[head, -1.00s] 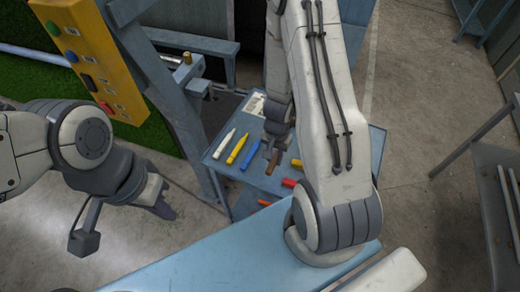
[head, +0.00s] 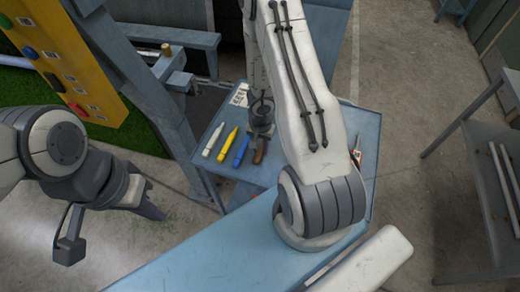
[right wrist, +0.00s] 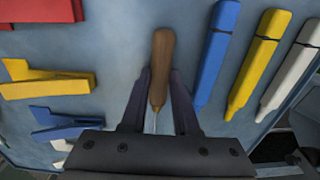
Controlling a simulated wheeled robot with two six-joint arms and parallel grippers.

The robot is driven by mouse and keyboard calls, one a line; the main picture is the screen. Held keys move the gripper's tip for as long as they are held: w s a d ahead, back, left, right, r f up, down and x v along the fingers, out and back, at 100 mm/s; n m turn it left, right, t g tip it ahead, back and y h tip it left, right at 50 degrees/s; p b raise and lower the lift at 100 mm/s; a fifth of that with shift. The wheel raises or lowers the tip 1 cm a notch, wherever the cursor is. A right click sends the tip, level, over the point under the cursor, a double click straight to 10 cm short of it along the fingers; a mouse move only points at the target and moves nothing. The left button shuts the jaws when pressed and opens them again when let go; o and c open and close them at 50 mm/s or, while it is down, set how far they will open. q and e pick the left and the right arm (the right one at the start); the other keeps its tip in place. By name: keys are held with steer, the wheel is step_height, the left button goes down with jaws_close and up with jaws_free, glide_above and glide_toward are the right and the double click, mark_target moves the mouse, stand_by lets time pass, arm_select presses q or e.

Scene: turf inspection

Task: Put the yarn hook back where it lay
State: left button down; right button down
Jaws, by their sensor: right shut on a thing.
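The yarn hook has a brown wooden handle (right wrist: 162,66) and a thin metal shaft. My right gripper (right wrist: 158,100) is shut on it near the handle's lower end in the right wrist view. The hook is over the blue-grey tray top, beside the blue marker (right wrist: 216,55); I cannot tell whether it touches the surface. In the head view, the brown handle (head: 261,152) shows below my right gripper (head: 262,128), just right of the blue marker. My left gripper (head: 150,207) hangs empty over the floor at the left; its finger gap is unclear.
Yellow (right wrist: 259,62) and white (right wrist: 292,70) markers lie beyond the blue one. Red (right wrist: 40,10), yellow (right wrist: 45,80) and blue (right wrist: 65,122) pieces lie on the other side. A printed card (head: 240,95) is at the tray's back. My right arm hides much of the tray top (head: 368,125).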

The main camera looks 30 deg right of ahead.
steer(key=shift+f, duration=0.15)
steer(key=c, duration=0.7)
jaws_free()
steer(key=shift+o, duration=0.2)
step_height(320, 180, up, 12)
steer(key=r+p, duration=0.1)
steer(key=p, duration=1.1)
steer(key=a+r+n+t+y, duration=0.1)
steer(key=a+r+n+y, duration=0.2)
steer(key=a+r+n, duration=1.1)
steer(key=s+a+r+n+h, duration=0.1)
steer(key=s+a+r+n, duration=0.1)
steer(key=s+a+r, duration=0.2)
steer(key=s+a+r+n+g+h, duration=0.1)
steer(key=s+a+r, duration=0.4)
steer(key=s+r, duration=0.5)
steer(key=s+n, duration=0.1)
steer(key=s, duration=0.1)
steer(key=shift+s+a+r, duration=0.3)
steer(key=shift+s, duration=0.1)
